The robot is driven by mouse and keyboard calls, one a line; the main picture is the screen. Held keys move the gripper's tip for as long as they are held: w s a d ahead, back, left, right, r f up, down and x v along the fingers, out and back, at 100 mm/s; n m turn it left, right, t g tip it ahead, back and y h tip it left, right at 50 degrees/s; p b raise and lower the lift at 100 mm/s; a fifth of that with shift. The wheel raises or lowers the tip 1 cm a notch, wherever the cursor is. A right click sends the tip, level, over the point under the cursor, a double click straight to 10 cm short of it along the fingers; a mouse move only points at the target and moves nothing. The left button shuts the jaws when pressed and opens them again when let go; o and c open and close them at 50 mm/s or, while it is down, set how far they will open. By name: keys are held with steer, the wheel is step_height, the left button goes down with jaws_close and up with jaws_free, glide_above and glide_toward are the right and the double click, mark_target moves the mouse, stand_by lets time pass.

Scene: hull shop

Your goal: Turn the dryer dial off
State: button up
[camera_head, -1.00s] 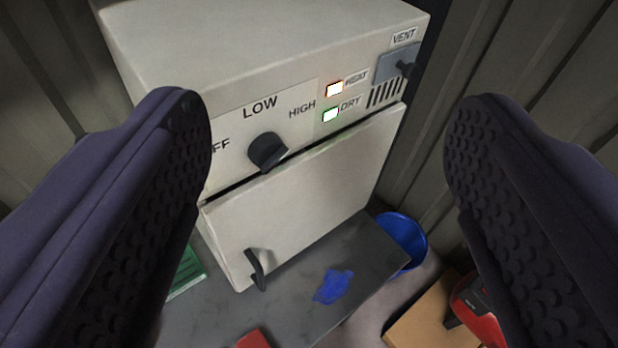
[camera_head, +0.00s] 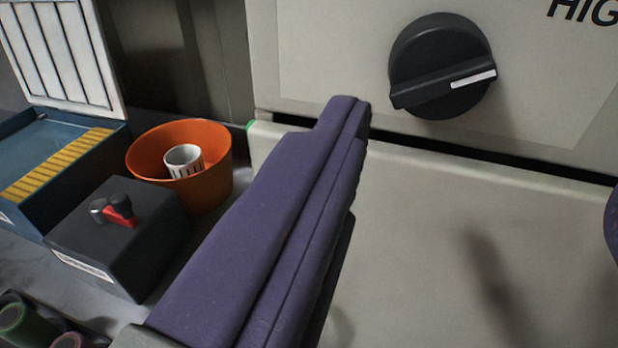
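The dryer (camera_head: 400,210) is off-white and fills the right and middle of the view. Its dial (camera_head: 425,50) is a round black knob with a raised bar grip. The white mark on the bar points right and slightly up. The start of the HIGH label shows at the upper right; the other labels are out of view. My gripper (camera_head: 480,165) is open and empty. Its left finger is below and left of the dial, and only a sliver of the right finger shows at the right edge. The fingers appear apart from the dial.
To the left, an orange bowl (camera_head: 215,180) holds a striped white cup (camera_head: 184,161). A black box (camera_head: 120,245) with a red-and-black lever and a blue tray (camera_head: 40,160) with a yellow striped strip stand nearby. Round-ended items (camera_head: 20,325) lie at the lower left.

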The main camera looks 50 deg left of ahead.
mark_target(440, 95)
steer(key=shift+y, duration=0.5)
steer(key=x, duration=0.4)
steer(key=a+f+x, duration=0.1)
steer(key=x, duration=0.1)
steer(key=shift+s, duration=0.1)
steer(key=shift+w+a+r, duration=0.1)
steer(key=shift+w+a, duration=0.25)
steer(key=shift+w, duration=0.1)
steer(key=c, duration=1)
steer(key=shift+c, duration=0.2)
